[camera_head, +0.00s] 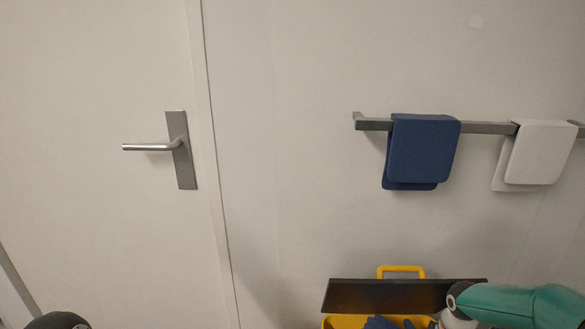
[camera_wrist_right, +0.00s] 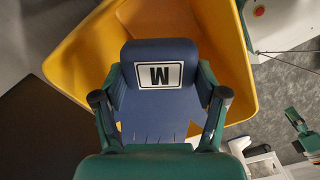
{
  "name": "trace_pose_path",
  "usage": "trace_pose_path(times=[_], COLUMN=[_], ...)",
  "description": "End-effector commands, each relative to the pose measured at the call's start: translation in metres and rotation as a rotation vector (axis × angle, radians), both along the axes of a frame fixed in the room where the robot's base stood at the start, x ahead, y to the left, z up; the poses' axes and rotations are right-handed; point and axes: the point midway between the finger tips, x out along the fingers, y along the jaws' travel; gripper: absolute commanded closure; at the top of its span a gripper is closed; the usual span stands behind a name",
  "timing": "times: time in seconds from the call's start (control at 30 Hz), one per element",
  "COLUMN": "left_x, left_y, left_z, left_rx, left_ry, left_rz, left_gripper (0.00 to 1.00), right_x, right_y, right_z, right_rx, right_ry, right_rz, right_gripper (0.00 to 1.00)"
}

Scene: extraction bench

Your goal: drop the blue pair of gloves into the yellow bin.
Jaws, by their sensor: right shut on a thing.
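The blue pair of gloves (camera_wrist_right: 158,85), with a white label marked M, is between the two fingers of my right gripper (camera_wrist_right: 160,98) in the right wrist view. The gripper is shut on it. The yellow bin (camera_wrist_right: 236,60) lies behind and around the gloves in that view, and they overlap its opening. In the head view the yellow bin (camera_head: 340,322) shows at the bottom edge, with blue gloves (camera_head: 380,322) at its mouth. How deep they hang is hidden by the frame edge. My left gripper is not clearly seen.
The bin's dark lid (camera_head: 390,294) stands open behind it, with a yellow handle. A blue cloth (camera_head: 422,150) and a white cloth (camera_head: 540,152) hang on a wall rail (camera_head: 485,127). A door with a metal handle (camera_head: 150,147) is at left.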

Motion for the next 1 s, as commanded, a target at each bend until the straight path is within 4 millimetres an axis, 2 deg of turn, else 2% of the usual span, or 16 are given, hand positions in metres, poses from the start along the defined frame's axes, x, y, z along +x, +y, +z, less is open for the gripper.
trace_pose_path(times=[0.03,0.3,0.47,0.73,0.77,0.9,1.0], left_x=[0.000,0.000,0.000,0.000,0.000,0.000,0.000], left_y=[0.000,0.000,0.000,0.000,0.000,0.000,0.000], left_z=[-0.008,-0.030,-0.035,-0.034,-0.034,-0.034,-0.034], left_rx=[0.000,0.000,0.000,0.000,0.000,0.000,0.000], left_ry=[0.000,0.000,0.000,-0.001,-0.001,-0.001,-0.001], left_rz=[0.001,0.001,0.001,0.001,0.001,0.001,0.000], left_gripper=[0.00,0.00,0.00,0.00,0.00,0.00,0.00], right_x=[0.002,0.005,0.006,0.006,0.006,0.006,0.006], right_y=[0.003,0.007,0.008,0.008,0.008,0.009,0.009], right_z=[-0.010,-0.039,-0.047,-0.046,-0.046,-0.046,-0.046], right_rx=[0.001,0.000,0.000,0.000,0.000,0.000,0.000], right_ry=[0.001,0.000,0.000,0.000,0.000,0.000,0.000], right_rz=[0.007,0.016,0.018,0.018,0.018,0.019,0.019], right_gripper=[0.64,0.64,0.64,0.64,0.25,0.01,0.00])
